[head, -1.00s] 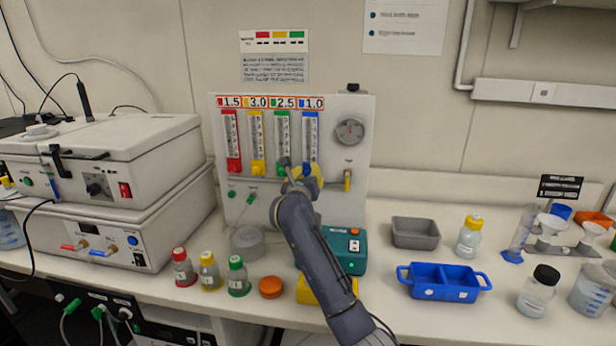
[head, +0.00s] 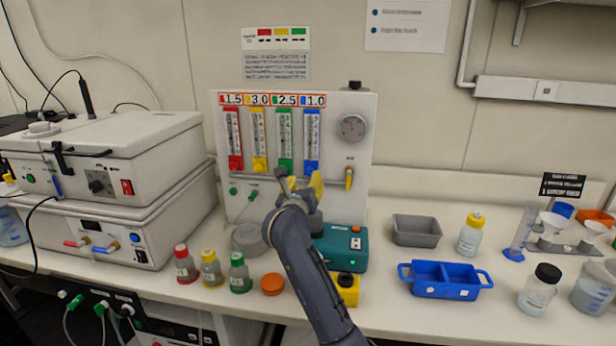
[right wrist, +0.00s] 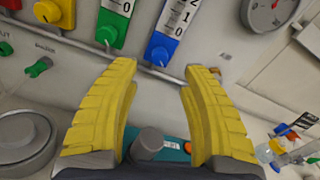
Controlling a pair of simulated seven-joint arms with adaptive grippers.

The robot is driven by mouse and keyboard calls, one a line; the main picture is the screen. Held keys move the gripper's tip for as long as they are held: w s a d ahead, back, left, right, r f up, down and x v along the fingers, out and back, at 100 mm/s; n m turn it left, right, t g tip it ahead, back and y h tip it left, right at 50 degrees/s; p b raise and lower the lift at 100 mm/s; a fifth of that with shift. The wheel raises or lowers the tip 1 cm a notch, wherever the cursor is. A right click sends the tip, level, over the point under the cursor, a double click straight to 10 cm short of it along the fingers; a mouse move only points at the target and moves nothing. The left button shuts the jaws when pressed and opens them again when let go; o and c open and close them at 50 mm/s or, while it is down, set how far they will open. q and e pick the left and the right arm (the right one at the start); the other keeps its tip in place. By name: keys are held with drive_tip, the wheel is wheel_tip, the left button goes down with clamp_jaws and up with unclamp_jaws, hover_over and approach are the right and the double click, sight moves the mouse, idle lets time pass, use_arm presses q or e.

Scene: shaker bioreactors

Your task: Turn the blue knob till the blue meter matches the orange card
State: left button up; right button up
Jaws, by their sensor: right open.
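The flow panel (head: 222,190) stands upright at the back, with red, yellow, green and blue meters. The blue meter (head: 312,137) is the rightmost, under an orange-framed card (head: 313,101) reading 1.0. The blue knob (right wrist: 160,50) is at the foot of that meter in the right wrist view; I cannot read the float level. My right gripper (head: 302,186) is open and empty, in front of and below the blue knob. Its yellow fingers (right wrist: 158,95) are spread apart, with the knob beyond and between their tips, not touched. My left gripper is not in view.
A teal device (head: 340,250) and yellow box (head: 347,290) stand below my right arm. Several capped bottles and a grey round pot (head: 248,238) are to the left. A grey tray (head: 416,231) and blue tray (head: 444,280) are to the right. A yellow lever (head: 349,178) is right of the gripper.

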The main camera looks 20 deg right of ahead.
sight(310, 173)
drive_tip(key=v, duration=0.5)
drive_tip(key=shift+s, duration=0.1)
drive_tip(key=w+d+m, duration=0.2)
drive_tip(key=w, duration=0.2)
drive_tip(key=w+d+m, duration=0.1)
drive_tip(key=w+m, duration=0.1)
drive_tip(key=w, duration=0.1)
drive_tip(key=w+d+m, duration=0.2)
drive_tip(key=w, duration=0.2)
drive_tip(key=shift+w+d+f+y, duration=0.1)
drive_tip(key=shift+w+d+y, duration=0.2)
idle(0.9)
drive_tip(key=shift+o, duration=0.3)
clamp_jaws()
